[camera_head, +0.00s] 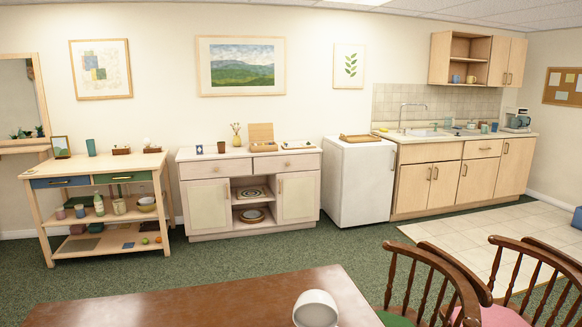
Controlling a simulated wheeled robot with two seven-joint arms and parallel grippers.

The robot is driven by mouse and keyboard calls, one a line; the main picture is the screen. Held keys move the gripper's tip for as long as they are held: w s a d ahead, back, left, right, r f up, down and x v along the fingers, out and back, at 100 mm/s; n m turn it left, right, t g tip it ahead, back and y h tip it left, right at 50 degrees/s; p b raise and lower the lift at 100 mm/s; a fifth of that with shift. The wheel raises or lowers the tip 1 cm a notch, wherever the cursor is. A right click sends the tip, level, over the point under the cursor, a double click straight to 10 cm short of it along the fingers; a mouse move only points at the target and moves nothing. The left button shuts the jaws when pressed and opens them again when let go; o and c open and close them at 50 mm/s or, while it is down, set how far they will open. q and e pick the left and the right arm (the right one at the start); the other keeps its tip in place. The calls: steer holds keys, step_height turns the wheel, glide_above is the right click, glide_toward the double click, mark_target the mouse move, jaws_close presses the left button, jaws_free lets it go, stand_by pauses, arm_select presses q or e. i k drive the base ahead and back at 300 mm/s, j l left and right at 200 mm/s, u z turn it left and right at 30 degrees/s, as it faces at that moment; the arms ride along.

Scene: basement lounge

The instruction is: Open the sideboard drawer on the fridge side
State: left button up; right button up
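The pale sideboard (248,220) stands against the back wall, left of the white fridge (358,182). It has two drawers along its top. The drawer on the fridge side (270,167) is at the right, with a small knob, and looks closed. The other drawer (197,170) at the left looks closed too. Below are a door on each side and open shelves in the middle. Neither of my grippers is in view.
A brown table (200,303) fills the near foreground, with wooden chairs (430,280) at its right. Green carpet (240,255) lies clear in front of the sideboard. A wooden side table (100,205) stands to its left. A kitchen counter (470,150) stands right of the fridge.

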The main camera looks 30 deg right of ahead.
mark_target(302, 162)
steer(key=z, duration=1.1)
steer(key=i+l+z, duration=0.2)
steer(key=l, duration=0.25)
steer(key=l+z, duration=0.15)
steer(key=l, duration=0.25)
steer(key=i+l+z, duration=0.2)
steer(key=l+z, duration=0.2)
steer(key=i+l+z, duration=0.25)
steer(key=l+z, duration=0.15)
steer(key=i+l+z, duration=0.55)
steer(key=z, duration=0.2)
steer(key=i+l+z, duration=0.3)
steer(key=i, duration=0.4)
steer(key=i+z, duration=0.3)
steer(key=i, duration=0.4)
steer(key=i+u, duration=0.15)
steer(key=i, duration=0.55)
steer(key=i+l+u, duration=0.15)
steer(key=i, duration=0.55)
steer(key=i+j+u, duration=0.15)
steer(key=i+u, duration=0.65)
steer(key=u, duration=0.2)
steer(key=i+l+u, duration=0.1)
steer(key=i+u, duration=0.4)
steer(key=i+j+u, duration=0.15)
steer(key=i+u, duration=0.3)
steer(key=i, duration=0.15)
steer(key=i+u, duration=0.5)
steer(key=i, duration=0.15)
